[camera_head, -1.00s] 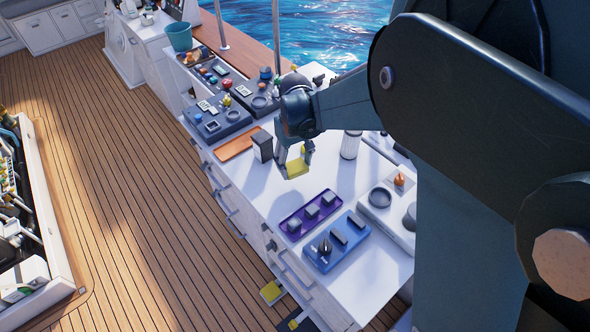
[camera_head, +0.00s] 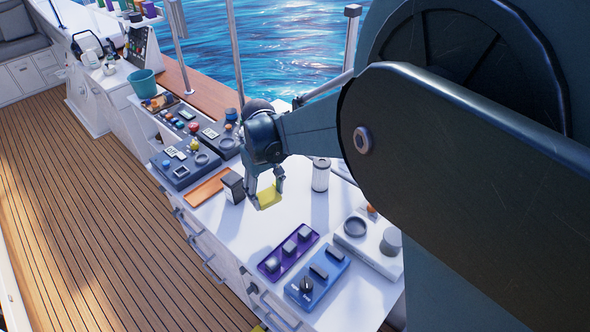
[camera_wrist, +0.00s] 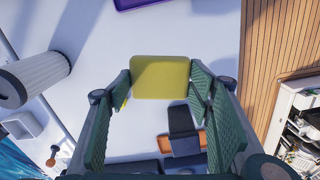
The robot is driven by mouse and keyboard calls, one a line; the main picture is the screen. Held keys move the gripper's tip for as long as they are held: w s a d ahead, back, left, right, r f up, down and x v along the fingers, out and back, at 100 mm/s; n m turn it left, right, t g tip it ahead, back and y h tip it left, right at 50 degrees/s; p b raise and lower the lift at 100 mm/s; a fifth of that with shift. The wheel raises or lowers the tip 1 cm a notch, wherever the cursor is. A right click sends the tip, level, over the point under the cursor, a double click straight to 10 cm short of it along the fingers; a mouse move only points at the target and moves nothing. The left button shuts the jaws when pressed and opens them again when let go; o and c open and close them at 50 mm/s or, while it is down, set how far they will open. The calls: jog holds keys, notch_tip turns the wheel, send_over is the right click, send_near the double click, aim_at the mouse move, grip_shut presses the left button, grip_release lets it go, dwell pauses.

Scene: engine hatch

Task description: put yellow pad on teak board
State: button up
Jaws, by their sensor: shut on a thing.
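The yellow pad (camera_head: 268,198) is held between the fingers of my gripper (camera_head: 265,190), over the white counter. In the wrist view the pad (camera_wrist: 160,77) spans the gap between the two green-lined fingertips. I cannot tell its exact height above the counter. The teak board (camera_head: 208,187) is a flat orange-brown slab lying on the counter, left of my gripper, and its top looks bare. In the wrist view the board (camera_wrist: 183,142) shows below the pad, partly hidden behind a dark box.
The dark upright box (camera_head: 233,186) stands between the board and my gripper. A white ribbed cylinder (camera_head: 320,175) stands to the right. Purple (camera_head: 288,254) and blue (camera_head: 318,280) trays hold small parts in front. The counter (camera_head: 225,222) between board and purple tray is clear.

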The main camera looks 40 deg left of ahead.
jog(key=shift+w, duration=0.1)
dwell(0.3)
jog(key=w+d+r+m+b, duration=0.2)
jog(key=w+d+m, duration=0.7)
jog(key=w+d, duration=2.2)
jog(key=w+d+r+m, duration=0.1)
jog(key=w+d+m, duration=0.2)
jog(key=d, duration=1.1)
jog(key=w+d+r+m+b, duration=0.1)
jog(key=w+d+m, duration=0.2)
jog(key=d, duration=1.1)
jog(key=w+d+r+m, duration=0.1)
jog(key=w+d+m, duration=0.2)
jog(key=w+d, duration=0.4)
jog(key=d, duration=0.8)
jog(key=shift+w+m+b, duration=0.15)
jog(key=shift+m+b, duration=0.25)
